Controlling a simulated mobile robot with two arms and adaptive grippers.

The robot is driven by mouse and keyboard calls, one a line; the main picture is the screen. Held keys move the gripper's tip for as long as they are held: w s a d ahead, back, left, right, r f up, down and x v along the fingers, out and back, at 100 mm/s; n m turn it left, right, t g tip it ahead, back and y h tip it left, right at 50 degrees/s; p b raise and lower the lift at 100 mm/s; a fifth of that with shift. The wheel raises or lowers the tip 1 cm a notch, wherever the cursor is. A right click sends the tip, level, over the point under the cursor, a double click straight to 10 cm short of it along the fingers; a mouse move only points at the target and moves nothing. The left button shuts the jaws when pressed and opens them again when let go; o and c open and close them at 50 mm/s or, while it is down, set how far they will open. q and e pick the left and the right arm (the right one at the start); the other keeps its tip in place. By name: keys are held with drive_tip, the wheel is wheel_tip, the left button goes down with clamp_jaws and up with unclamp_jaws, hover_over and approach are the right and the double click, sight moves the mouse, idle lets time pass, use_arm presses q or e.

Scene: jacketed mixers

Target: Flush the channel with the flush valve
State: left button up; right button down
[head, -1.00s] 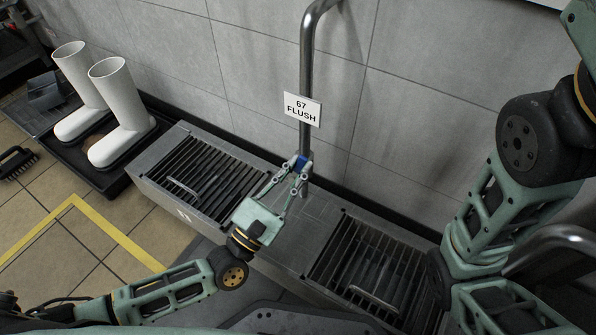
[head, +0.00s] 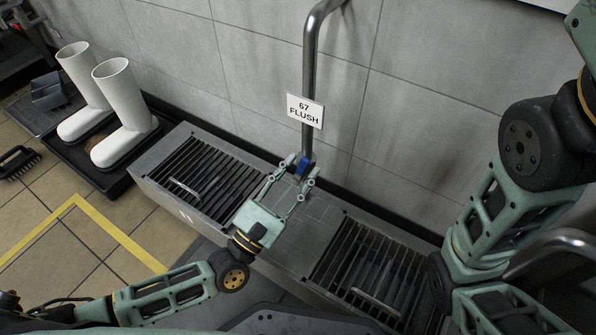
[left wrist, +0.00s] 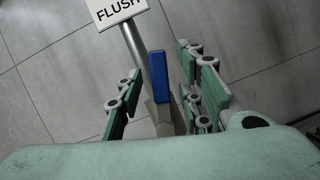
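The flush valve's blue lever (head: 304,165) sits low on a steel wall pipe (head: 309,75), below a white sign (head: 305,111) reading "67 FLUSH". In the left wrist view the lever (left wrist: 160,76) stands upright in the picture. My left gripper (head: 302,164) is open, with a finger on each side of the lever and visible gaps in the left wrist view (left wrist: 163,92). The valve body is partly hidden by the fingers. The channel (head: 275,236) is a long grey trough with dark slatted grates under the pipe. My right gripper is out of view.
White boots (head: 122,112) stand in a black tray (head: 75,168) at the left. A brush (head: 18,162) lies on the tiled floor. The tiled wall (head: 440,105) stands close behind the pipe. A curved metal rail (head: 562,242) is at the right.

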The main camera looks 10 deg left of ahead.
use_arm(q)
drive_tip(key=v, duration=1.2)
drive_tip(key=shift+c, duration=0.4)
